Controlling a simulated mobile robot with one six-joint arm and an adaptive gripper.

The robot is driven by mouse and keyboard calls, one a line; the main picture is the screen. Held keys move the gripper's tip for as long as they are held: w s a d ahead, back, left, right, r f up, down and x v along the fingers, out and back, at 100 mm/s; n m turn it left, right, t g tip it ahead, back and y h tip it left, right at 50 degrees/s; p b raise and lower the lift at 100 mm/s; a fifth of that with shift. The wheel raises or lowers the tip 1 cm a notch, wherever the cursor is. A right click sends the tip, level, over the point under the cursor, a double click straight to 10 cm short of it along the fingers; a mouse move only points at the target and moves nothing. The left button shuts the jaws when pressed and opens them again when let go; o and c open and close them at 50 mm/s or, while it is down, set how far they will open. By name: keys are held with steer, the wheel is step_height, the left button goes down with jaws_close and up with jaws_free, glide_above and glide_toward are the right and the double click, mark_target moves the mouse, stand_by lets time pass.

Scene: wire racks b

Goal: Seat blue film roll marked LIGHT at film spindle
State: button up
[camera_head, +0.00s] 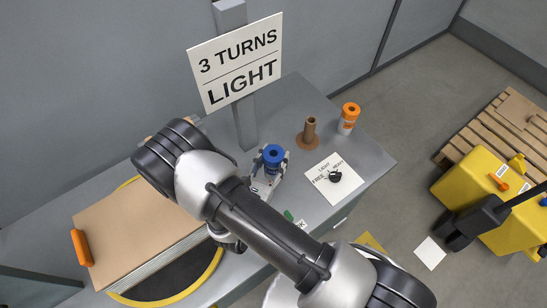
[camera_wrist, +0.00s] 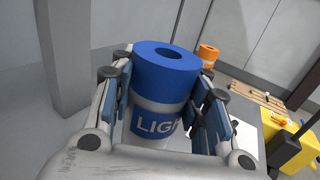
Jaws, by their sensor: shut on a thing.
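The blue film roll (camera_head: 273,153) has a blue top with a round hole and a white and blue body. In the wrist view the roll (camera_wrist: 165,75) shows part of the word LIGHT on its label and stands upright between my fingers. My gripper (camera_head: 270,162) is shut on it, one finger on each side; the gripper also shows in the wrist view (camera_wrist: 165,108). The film spindle (camera_head: 309,130) is a brown post on a round brown base, bare, to the right of the roll in the head view. The roll's lower end is hidden by my gripper.
An orange and white roll (camera_head: 347,118) stands right of the spindle. A white card (camera_head: 325,190) with a black knob lies in front of it. A sign (camera_head: 238,65) reading 3 TURNS LIGHT stands on a grey post (camera_head: 245,125) behind my gripper. A brown board (camera_head: 130,230) lies left.

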mark_target(270, 175)
steer(key=shift+f+b, duration=2.1)
steer(key=shift+f, duration=0.55)
steer(key=o, duration=1.4)
steer(key=shift+c, duration=0.2)
steer(key=v, duration=1.2)
